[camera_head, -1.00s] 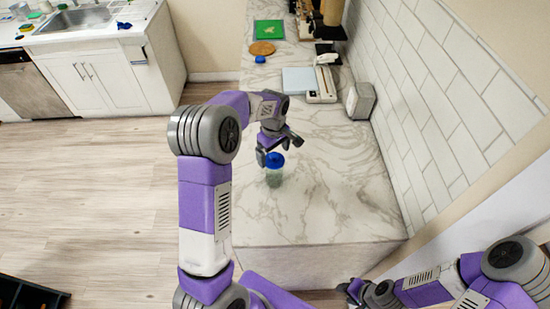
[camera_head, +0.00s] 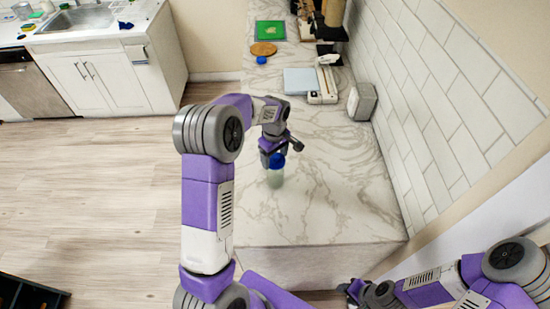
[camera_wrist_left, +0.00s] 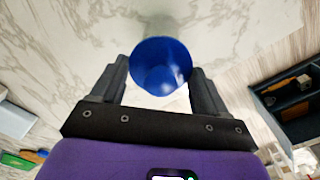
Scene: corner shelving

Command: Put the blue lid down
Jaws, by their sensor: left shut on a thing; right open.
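The blue lid (camera_head: 278,161) is between the fingers of my left gripper (camera_head: 273,151) over the marble counter. In the left wrist view the lid (camera_wrist_left: 160,67) fills the gap between the two dark fingers (camera_wrist_left: 158,85). A clear jar (camera_head: 275,180) stands upright on the counter directly below the lid, and its side also shows behind the lid in the left wrist view (camera_wrist_left: 162,22). I cannot tell whether the lid is seated on the jar or just above it. My right gripper (camera_head: 352,291) is open and empty at the lower right, off the counter's front edge.
The marble counter (camera_head: 320,210) is clear around the jar. Further back are a white appliance (camera_head: 322,85), a grey box (camera_head: 362,101), a round wooden board (camera_head: 263,49), a small blue item (camera_head: 261,60) and a green board (camera_head: 270,31). A tiled wall (camera_head: 430,110) bounds the right.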

